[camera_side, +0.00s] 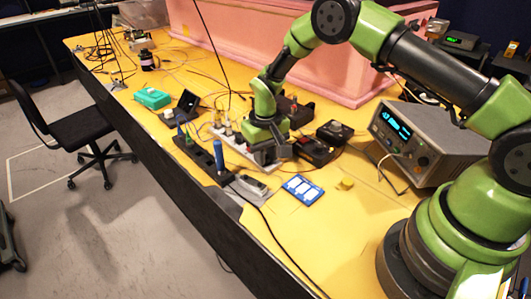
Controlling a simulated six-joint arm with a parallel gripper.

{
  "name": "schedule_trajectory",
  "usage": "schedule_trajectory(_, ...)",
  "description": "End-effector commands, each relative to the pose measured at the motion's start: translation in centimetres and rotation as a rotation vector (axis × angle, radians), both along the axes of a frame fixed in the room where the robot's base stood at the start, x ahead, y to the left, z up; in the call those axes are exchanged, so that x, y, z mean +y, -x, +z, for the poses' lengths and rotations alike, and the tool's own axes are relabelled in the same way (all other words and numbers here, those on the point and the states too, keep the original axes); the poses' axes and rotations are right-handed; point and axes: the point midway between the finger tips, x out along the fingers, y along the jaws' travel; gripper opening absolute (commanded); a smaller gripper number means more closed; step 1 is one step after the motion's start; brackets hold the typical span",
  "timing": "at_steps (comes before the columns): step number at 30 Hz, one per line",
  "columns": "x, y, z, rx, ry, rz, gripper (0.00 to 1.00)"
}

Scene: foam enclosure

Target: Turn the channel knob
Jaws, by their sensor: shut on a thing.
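My gripper (266,154) points down at the near end of a light-coloured strip (240,150) on the yellow table. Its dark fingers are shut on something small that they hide. No channel knob can be made out clearly; whether the hidden thing is that knob, I cannot tell. A grey bench instrument (430,138) with a lit cyan display and small front controls stands to the right, apart from my gripper.
Black boxes (315,150) stand close right of my gripper. A black power strip (203,158) with a blue upright object (219,157) lies to its left. A blue-and-white tray (302,190) and a yellow block (345,184) lie in front. The near right table is mostly clear. A pink foam wall (240,50) stands behind.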

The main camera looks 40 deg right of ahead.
Motion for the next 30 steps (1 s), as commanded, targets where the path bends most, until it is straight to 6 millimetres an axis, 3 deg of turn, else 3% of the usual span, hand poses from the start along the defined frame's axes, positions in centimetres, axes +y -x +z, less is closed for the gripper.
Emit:
schedule_trajectory(9, 0.02, 0.03, -0.02, 0.001, 0.0, -0.116, 0.0)
schedule_trajectory(24, 0.02, 0.03, -0.02, 0.001, 0.0, -0.137, 0.0)
schedule_trajectory(25, 0.02, 0.03, -0.02, 0.001, 0.0, -0.137, 0.26)
schedule_trajectory(28, 0.02, 0.03, -0.02, 0.001, 0.0, -0.136, 0.49)
schedule_trajectory(30, 0.01, 0.02, -0.02, 0.001, 0.0, -0.136, 0.49)
